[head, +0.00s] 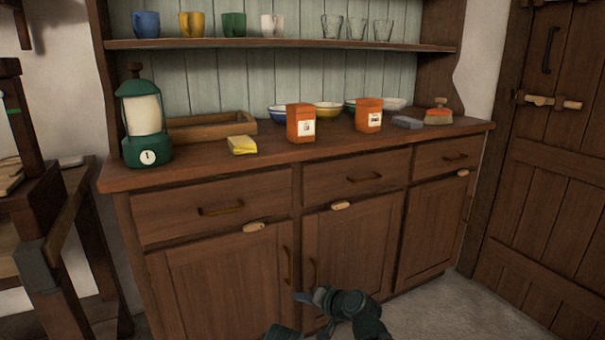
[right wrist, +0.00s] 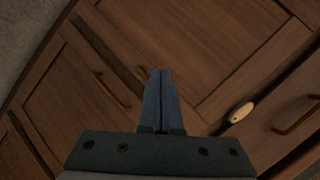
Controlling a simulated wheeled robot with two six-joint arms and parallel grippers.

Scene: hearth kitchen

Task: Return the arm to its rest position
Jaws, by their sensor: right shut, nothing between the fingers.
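My right gripper (head: 306,297) is low in front of the dresser's lower doors in the head view, its arm coming in from the bottom edge. In the right wrist view the two blue fingers of this gripper (right wrist: 161,75) are together with nothing between them. They point toward the brown wooden door fronts, apart from them as far as I can tell. My left gripper is not in the head view.
The wooden dresser (head: 220,260) fills the middle. A wooden door (head: 540,190) stands at right. Open floor (head: 440,310) shows at lower right.

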